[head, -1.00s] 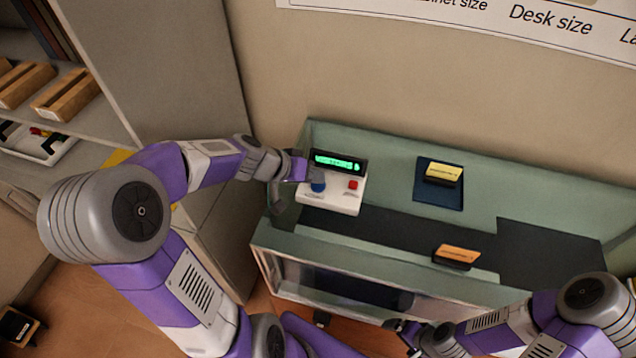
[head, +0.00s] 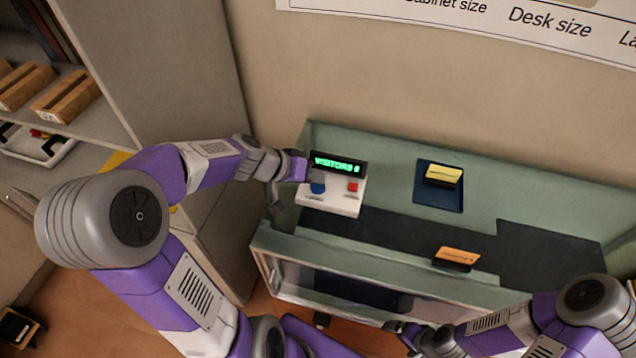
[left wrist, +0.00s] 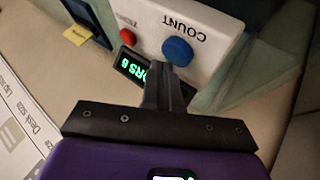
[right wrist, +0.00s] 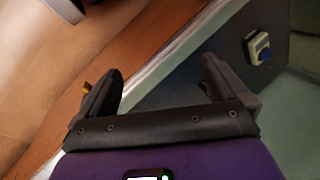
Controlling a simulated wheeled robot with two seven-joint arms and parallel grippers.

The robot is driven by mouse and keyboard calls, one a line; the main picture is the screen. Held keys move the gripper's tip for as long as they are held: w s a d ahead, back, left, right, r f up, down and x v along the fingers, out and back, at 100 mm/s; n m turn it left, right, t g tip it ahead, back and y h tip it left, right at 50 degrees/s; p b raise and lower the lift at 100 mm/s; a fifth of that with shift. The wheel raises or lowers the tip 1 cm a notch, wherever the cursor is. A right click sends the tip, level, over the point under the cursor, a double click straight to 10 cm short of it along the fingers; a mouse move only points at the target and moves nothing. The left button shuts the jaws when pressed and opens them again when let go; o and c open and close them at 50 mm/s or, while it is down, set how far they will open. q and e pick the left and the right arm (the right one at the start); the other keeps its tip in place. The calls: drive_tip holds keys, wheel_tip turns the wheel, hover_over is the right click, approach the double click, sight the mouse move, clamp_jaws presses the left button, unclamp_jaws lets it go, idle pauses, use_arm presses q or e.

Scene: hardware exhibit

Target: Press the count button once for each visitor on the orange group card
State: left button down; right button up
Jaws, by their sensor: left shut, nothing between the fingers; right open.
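The white counter box (head: 335,203) stands on the green desk and has a blue count button (head: 318,188) and a red button (head: 352,187). Its black display reads VISITORS in green with a digit that looks like 6 but is small. My left gripper (head: 316,176) is shut and empty, with its tips over the blue button; in the left wrist view the tips overlap the edge of the blue button (left wrist: 178,51), and contact is unclear. The orange card (head: 457,254) stands in a dark holder near the front; its text is unreadable. My right gripper (right wrist: 160,75) is open and empty.
A yellow card (head: 443,174) stands on a dark blue mat (head: 425,197) right of the box. Dark mats lie along the desk (head: 280,240). A shelf with wooden blocks (head: 60,95) is at the left. A wall poster (head: 480,15) hangs above.

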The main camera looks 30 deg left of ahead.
sight(314, 186)
use_arm(q)
drive_tip(key=shift+r, duration=0.35)
drive_tip(key=shift+r+p, duration=1.85)
drive_tip(key=shift+r, duration=0.7)
drive_tip(key=shift+f, duration=0.1)
